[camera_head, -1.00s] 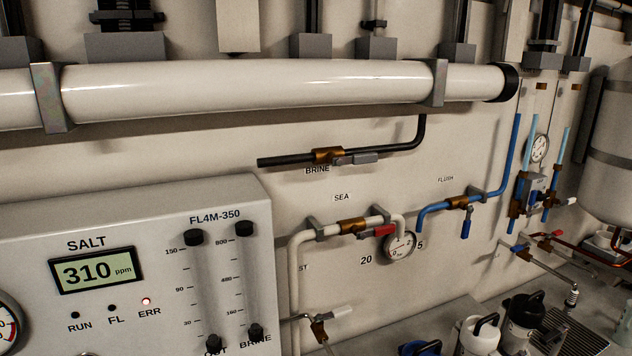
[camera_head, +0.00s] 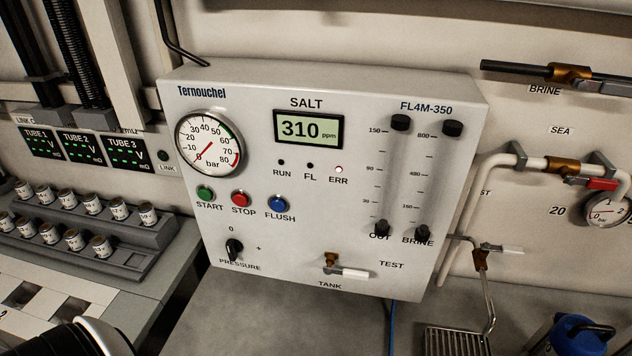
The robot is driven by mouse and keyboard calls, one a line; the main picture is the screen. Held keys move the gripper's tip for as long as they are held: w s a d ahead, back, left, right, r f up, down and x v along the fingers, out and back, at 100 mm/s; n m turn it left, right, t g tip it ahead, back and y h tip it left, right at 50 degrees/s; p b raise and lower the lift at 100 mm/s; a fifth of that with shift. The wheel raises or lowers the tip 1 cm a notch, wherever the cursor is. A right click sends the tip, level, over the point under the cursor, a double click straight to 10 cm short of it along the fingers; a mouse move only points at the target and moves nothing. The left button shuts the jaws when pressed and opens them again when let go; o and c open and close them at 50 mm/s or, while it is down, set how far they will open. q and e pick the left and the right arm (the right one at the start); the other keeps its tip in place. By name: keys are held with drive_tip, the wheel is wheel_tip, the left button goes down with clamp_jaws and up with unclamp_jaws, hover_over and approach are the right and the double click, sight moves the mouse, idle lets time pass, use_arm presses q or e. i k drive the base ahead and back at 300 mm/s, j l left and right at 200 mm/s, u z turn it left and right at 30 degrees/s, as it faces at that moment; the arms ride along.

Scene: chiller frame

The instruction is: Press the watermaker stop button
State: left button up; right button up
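The watermaker panel (camera_head: 330,240) is a light grey box marked Ternouchel, in the middle of the head view. Its red STOP button (camera_head: 240,199) sits between the green START button (camera_head: 205,193) and the blue FLUSH button (camera_head: 277,204), below the round bar gauge (camera_head: 209,142). The SALT display (camera_head: 309,130) reads 310 ppm. The ERR lamp (camera_head: 338,169) looks lit; RUN and FL look dark. Neither gripper is in view. Nothing covers the STOP button.
A black PRESSURE knob (camera_head: 234,249) and a TANK/TEST valve with a white handle (camera_head: 352,273) are lower on the panel. Stepped racks of small cups (camera_head: 120,240) stand at the left. Pipes and a red-handled valve (camera_head: 603,184) are at the right. The grey counter (camera_head: 270,315) below the panel is bare.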

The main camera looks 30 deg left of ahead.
sight(240, 199)
drive_tip(key=u, duration=1.55)
